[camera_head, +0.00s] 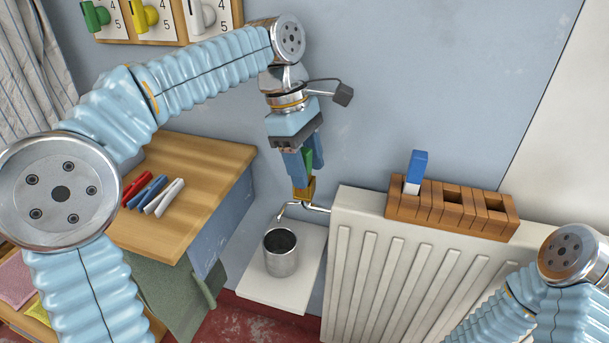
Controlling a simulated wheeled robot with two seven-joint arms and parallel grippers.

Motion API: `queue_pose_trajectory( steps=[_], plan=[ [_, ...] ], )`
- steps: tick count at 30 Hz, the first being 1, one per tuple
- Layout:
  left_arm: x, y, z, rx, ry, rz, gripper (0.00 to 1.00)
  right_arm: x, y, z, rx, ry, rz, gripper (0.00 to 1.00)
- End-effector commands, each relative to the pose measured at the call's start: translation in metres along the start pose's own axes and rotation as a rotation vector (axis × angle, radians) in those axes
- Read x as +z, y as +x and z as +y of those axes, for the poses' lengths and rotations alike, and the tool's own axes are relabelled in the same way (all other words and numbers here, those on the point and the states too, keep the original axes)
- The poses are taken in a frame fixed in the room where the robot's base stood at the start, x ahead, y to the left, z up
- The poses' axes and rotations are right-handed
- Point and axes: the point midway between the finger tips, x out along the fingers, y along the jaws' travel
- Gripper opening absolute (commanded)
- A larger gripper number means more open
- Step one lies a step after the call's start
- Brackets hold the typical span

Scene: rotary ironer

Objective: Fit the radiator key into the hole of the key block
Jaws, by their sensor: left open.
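A brown wooden block (452,207) with several slots lies on top of the radiator; I take it for the key block. A blue piece with a pale lower part (416,172) stands nearly upright in its left opening. My left gripper (303,172) points down, open, just above the brass fitting (303,190) of the radiator pipe. A green piece (308,160) shows between its blue fingers, partly hidden; I cannot tell if it is the radiator key or if the fingers touch it. My right gripper is out of view; only its arm shows at the lower right.
A metal cup (281,252) stands on a white board (252,285) below the pipe. The white radiator (390,275) fills the lower right. Red, blue and white sticks (153,193) lie on the wooden table (190,160) at left. Coloured knobs (147,14) hang on a wall panel.

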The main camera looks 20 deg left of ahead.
Motion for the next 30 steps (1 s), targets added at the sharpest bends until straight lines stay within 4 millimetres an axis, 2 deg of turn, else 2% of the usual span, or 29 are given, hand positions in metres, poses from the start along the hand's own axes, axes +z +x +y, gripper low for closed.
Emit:
queue_pose_trajectory(
  steps=[8,18,26,30],
  plan=[
    [0.000,0.003,0.000,0.001,0.000,0.000,0.51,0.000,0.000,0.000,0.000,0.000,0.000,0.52],
    [0.000,0.003,0.000,0.001,0.000,0.000,0.00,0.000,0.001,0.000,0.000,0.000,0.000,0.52],
    [0.001,0.001,0.000,0.002,0.000,0.000,0.00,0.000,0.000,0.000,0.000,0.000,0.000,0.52],
    [0.006,-0.018,0.001,0.004,0.001,0.000,0.00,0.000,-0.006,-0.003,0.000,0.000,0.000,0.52]
  ],
)
